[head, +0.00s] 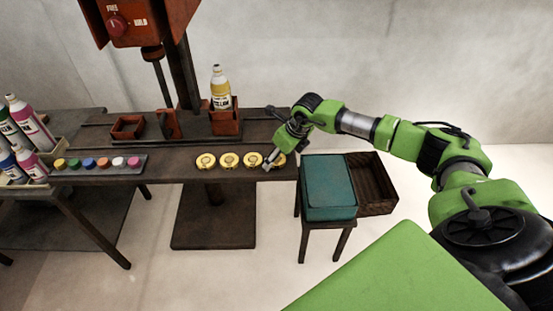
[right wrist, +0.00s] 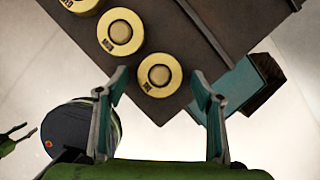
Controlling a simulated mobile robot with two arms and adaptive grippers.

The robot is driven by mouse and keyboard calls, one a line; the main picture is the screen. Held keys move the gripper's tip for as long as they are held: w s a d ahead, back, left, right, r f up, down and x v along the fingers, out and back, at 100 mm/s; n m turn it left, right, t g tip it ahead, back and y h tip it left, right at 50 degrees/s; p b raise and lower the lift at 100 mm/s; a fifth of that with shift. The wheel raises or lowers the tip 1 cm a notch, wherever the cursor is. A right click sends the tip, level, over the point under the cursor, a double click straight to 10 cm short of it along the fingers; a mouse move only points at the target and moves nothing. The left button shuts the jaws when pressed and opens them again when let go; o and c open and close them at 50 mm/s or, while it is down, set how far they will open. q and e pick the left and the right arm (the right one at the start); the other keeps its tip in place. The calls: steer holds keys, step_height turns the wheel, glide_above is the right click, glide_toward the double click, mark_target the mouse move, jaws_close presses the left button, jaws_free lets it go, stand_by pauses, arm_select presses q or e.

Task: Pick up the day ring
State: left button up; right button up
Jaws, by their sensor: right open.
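Several round gold discs with dark lettering lie in a row along the front edge of the dark bench. In the head view they include a left disc (head: 206,161), a second disc (head: 229,161) and a third disc (head: 252,160); my right gripper (head: 268,166) partly covers the rightmost one. In the right wrist view the end disc (right wrist: 159,76) shows between the open fingertips, with another disc (right wrist: 121,32) beyond it. The lettering is too small to tell which is the day ring. My right gripper is open and holds nothing.
A teal-topped box (head: 329,188) and a dark open crate (head: 374,190) stand right of the bench. A strip of coloured pots (head: 104,163) lies left. A red machine (head: 130,22) rises behind.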

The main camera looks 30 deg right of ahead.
steer(key=c, duration=0.8)
steer(key=shift+r, duration=0.1)
steer(key=shift+c, duration=0.2)
